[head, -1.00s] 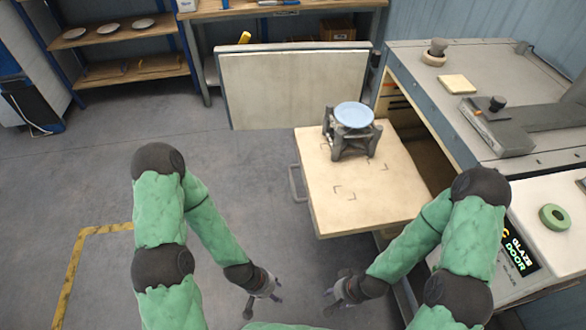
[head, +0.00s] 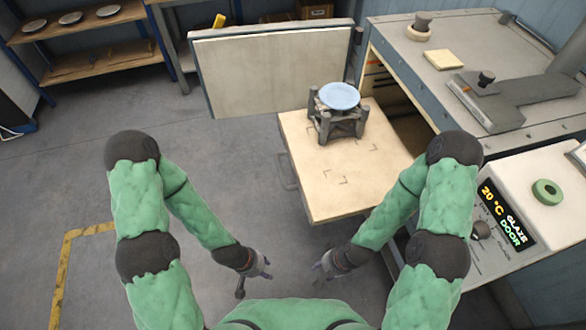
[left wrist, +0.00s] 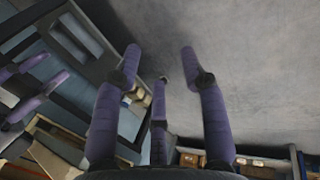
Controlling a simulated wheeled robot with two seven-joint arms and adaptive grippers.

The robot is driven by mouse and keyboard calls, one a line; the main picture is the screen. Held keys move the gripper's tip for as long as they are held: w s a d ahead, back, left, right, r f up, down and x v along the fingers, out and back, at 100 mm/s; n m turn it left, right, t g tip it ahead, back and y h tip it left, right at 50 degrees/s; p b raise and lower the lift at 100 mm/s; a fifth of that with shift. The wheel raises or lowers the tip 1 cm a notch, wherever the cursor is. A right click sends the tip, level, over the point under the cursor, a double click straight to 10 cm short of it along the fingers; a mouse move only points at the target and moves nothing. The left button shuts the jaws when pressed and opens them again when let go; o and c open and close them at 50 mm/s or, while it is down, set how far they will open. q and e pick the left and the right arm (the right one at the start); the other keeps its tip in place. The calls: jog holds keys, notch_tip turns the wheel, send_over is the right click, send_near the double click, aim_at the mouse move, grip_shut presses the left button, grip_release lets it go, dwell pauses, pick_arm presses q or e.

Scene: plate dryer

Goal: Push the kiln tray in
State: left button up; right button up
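The kiln tray (head: 310,190) is a pale flat slab, drawn well out of the kiln (head: 402,75) on its left side. A grey stand (head: 322,130) on its far half carries a light blue plate (head: 339,96). A handle (head: 286,171) is on the tray's left edge. My left gripper (head: 254,280) is in front of the tray to the left, apart from it. Its purple fingers are spread and empty in the left wrist view (left wrist: 160,65). My right gripper (head: 321,273) is just in front of the tray's near edge, apart from it, and its fingers look spread.
The kiln door (head: 275,75) stands open behind the tray. Shelves (head: 75,30) with plates stand far left. The floor left of the tray is clear.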

pick_arm(q)
jog(key=shift+w+a+r, duration=0.1)
jog(key=shift+w+a, duration=0.05)
jog(key=c, duration=0.5)
jog(key=w+r+n, duration=0.1)
jog(key=n, duration=0.1)
jog(key=w+a+r+n+p, duration=0.1)
jog(key=r+n, duration=0.1)
jog(key=n, duration=0.1)
jog(key=w+a+r+n+p, duration=0.1)
jog(key=w+r+n, duration=0.1)
jog(key=shift+a+n+g, duration=0.2)
jog(key=shift+n+g, duration=0.2)
grip_shut()
jog(key=w+d+r+n+t+h+p, duration=0.3)
jog(key=w+r+n+h, duration=0.2)
jog(key=w+r+n, duration=0.7)
jog(key=m+b, duration=0.1)
jog(key=b, duration=0.3)
send_near(305, 205)
jog(key=shift+x, duration=3.25)
jog(key=shift+f, duration=0.15)
